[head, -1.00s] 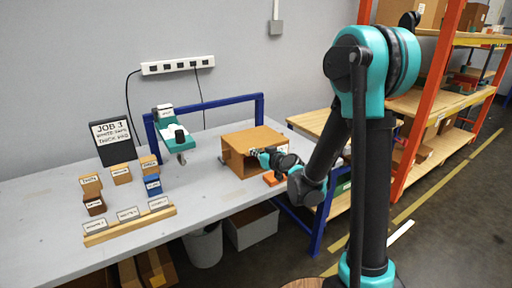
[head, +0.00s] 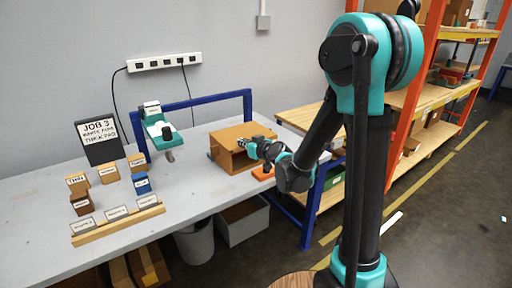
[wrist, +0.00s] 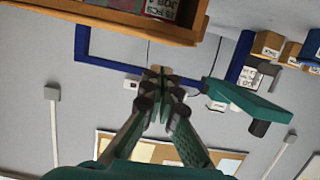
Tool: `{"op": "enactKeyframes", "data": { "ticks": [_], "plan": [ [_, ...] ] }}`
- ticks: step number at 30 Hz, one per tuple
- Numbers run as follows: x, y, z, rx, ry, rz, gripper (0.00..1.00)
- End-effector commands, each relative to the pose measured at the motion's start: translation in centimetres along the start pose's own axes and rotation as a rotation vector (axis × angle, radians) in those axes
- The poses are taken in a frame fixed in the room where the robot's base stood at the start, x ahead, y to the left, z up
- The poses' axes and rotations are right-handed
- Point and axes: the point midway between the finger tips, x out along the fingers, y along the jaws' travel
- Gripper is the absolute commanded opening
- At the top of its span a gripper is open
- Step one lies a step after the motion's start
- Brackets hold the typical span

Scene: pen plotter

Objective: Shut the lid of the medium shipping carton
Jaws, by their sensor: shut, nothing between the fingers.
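A brown carton (head: 222,154) stands on the right part of the grey workbench in the head view. Its front is open and the inside is dark. I cannot make out the lid as a separate part. My gripper (head: 244,143) is shut and empty, at the upper front of the carton; I cannot tell whether it touches. In the wrist view, which is upside down, my gripper (wrist: 163,77) shows closed fingertips, apart from the carton edge (wrist: 130,20) at the top. Something with a white printed label (wrist: 160,8) shows inside the carton. My arm hides the carton's right side.
An orange object (head: 263,173) lies in front of the carton. A teal pen-plotter device (head: 158,128) stands to its left, with small labelled blocks (head: 108,173) and a wooden rack (head: 118,223). A blue frame (head: 205,100) stands behind. Orange-post shelving (head: 415,95) is at the right.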

Motion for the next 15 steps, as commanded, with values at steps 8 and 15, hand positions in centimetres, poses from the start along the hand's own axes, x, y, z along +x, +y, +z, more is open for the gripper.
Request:
{"op": "enactKeyframes", "data": {
  "ticks": [8, 15],
  "plan": [
    [-4.2, 0.0, -0.9, 0.001, 0.001, 0.003, 0.00],
    [-7.8, 0.0, -0.9, 0.002, 0.002, 0.003, 0.00]
  ]
}}
